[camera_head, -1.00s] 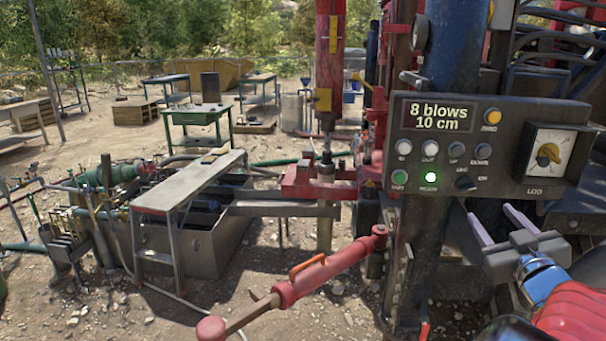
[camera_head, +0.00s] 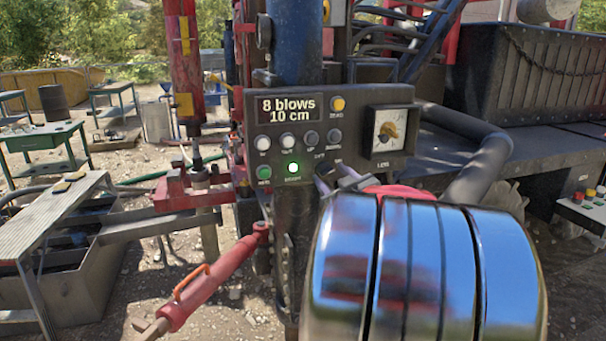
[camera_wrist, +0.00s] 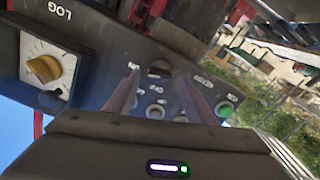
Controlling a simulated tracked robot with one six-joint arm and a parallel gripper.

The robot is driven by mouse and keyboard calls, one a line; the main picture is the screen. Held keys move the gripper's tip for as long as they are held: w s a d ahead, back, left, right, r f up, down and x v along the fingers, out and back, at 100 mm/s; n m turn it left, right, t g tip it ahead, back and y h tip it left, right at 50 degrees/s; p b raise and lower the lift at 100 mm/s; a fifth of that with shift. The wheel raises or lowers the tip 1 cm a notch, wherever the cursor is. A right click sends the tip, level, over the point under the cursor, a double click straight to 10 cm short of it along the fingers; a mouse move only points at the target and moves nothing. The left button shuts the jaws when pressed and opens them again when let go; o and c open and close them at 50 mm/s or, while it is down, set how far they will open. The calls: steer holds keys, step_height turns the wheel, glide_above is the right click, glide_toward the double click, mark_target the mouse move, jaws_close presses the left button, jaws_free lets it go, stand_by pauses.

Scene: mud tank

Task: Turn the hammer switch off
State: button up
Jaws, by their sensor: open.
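The dark control panel (camera_head: 330,95) reads "8 blows 10 cm", and a green light (camera_head: 292,168) glows at its lower edge. The dark rotary switch (camera_wrist: 159,67), beside small lettering that looks like ON and OFF, shows between my fingertips in the wrist view. I take it to be the hammer switch; its pointer direction is too small to tell. My gripper (camera_head: 333,180) is open at the panel's lower right part, with a finger on either side of the switch (camera_wrist: 156,76). I cannot tell whether the fingers touch it. In the head view my wrist and fingers mostly hide the switch.
A LOG box with a yellow knob (camera_head: 388,130) sits close right of the switch. Several push buttons (camera_head: 288,140) are just above and left. A thick black hose (camera_head: 480,165) curves at right. A red cylinder (camera_head: 215,280) slants below left.

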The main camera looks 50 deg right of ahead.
mark_target(326, 171)
steer(key=shift+x, duration=1.1)
steer(key=shift+c, duration=0.4)
steer(key=c, duration=0.9)
